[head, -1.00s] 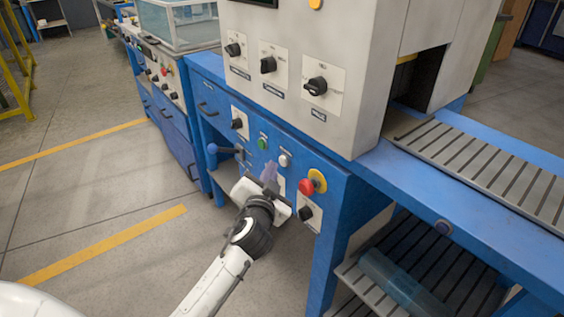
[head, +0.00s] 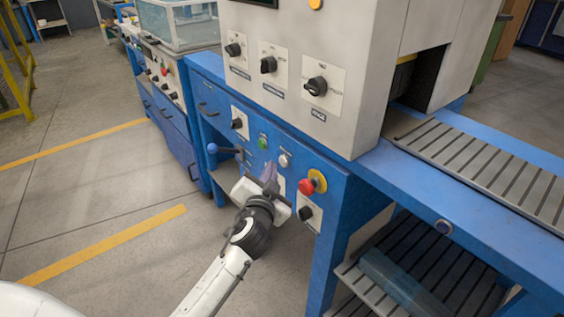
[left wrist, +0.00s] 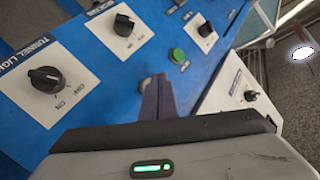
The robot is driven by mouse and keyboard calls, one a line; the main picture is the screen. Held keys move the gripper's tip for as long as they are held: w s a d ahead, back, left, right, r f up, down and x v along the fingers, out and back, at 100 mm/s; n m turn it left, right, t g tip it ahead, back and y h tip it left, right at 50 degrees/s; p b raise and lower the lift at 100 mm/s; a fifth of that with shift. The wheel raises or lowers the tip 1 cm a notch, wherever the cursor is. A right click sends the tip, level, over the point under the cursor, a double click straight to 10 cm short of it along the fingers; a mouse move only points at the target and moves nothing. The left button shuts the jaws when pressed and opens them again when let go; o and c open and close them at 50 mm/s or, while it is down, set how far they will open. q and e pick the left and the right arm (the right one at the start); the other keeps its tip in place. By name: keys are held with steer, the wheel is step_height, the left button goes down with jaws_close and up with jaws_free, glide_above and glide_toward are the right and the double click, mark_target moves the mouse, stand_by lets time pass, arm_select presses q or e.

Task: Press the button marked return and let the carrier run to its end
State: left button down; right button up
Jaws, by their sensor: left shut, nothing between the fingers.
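The blue control panel carries a green button (head: 262,143), a pale grey button (head: 284,160) and a red mushroom button on a yellow base (head: 307,187). I cannot read the button labels, so I cannot tell which is marked return. My left gripper (head: 270,177) is shut and empty, its fingers pointing at the panel just below the pale button. In the left wrist view the fingers (left wrist: 157,97) reach towards the panel beside the green button (left wrist: 178,56). They hide part of the panel, and I cannot tell whether they touch it. My right gripper is not in view.
Black knobs sit close by on the panel, one upper left (head: 238,123) and one lower right (head: 306,213). The slatted conveyor (head: 480,165) runs right from the grey housing (head: 330,50). Floor at left is open.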

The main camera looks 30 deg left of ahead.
arm_select(q)
steer(key=shift+w+d, duration=0.2)
steer(key=shift+w, duration=0.2)
